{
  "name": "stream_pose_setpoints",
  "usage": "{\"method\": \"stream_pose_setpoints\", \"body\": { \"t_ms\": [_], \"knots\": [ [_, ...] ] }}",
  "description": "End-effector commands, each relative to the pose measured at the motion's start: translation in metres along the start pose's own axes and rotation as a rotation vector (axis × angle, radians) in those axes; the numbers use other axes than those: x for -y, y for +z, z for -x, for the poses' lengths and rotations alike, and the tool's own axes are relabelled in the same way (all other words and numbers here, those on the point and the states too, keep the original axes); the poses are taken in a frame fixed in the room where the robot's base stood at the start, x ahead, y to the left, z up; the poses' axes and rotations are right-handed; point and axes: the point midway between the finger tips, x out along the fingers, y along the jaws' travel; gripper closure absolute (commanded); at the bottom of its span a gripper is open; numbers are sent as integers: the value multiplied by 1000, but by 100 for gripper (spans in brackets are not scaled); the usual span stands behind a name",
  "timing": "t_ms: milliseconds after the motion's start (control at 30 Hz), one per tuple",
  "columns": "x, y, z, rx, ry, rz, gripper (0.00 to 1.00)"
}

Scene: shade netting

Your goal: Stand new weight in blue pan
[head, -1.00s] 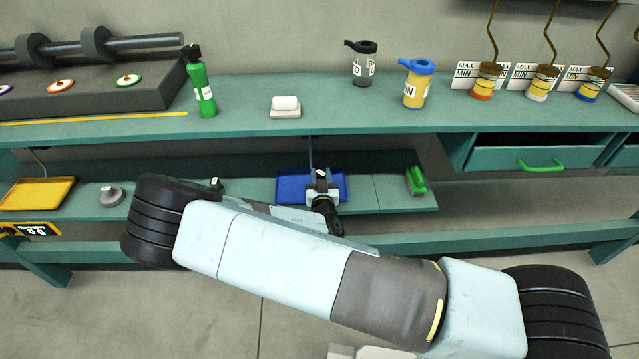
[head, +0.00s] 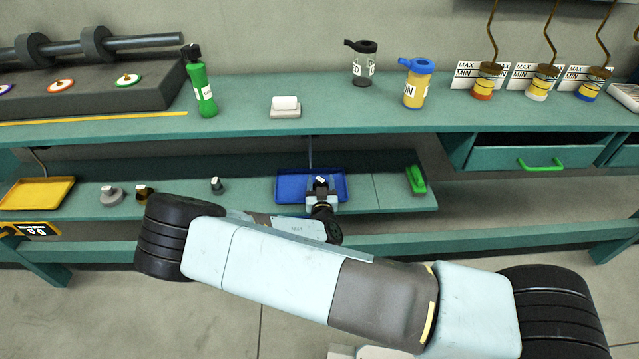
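The blue pan (head: 290,186) lies on the lower shelf, right of centre in the head view. My gripper (head: 321,186) is at the pan's right front part, with a small dark piece with a pale top between or just behind its fingers. The fingers are too small to tell whether they are shut on it or whether it touches the pan. Other small weights stand on the lower shelf to the left: a grey one (head: 111,197), a brown one (head: 144,192) and a dark one (head: 217,186). Which is the new weight cannot be told.
A yellow pan (head: 38,193) lies at the shelf's left end. A green-handled brush-like item (head: 415,180) lies right of the blue pan. The upper bench (head: 330,120) overhangs the lower shelf and carries a green bottle (head: 198,85) and two cans.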

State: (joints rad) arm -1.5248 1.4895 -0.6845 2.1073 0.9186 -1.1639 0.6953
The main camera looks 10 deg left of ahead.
Motion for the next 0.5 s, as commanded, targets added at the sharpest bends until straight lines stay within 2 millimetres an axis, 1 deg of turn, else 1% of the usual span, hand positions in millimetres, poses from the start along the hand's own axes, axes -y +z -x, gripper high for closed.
{"method": "stream_pose_setpoints", "body": {
  "t_ms": [267, 367, 500],
  "knots": [
    [0, -1, 1, 0, -1, 0, 37],
    [0, 0, 7, 1, 0, 0, 37],
    [1, 0, 27, 2, -1, 1, 37]
  ]
}}
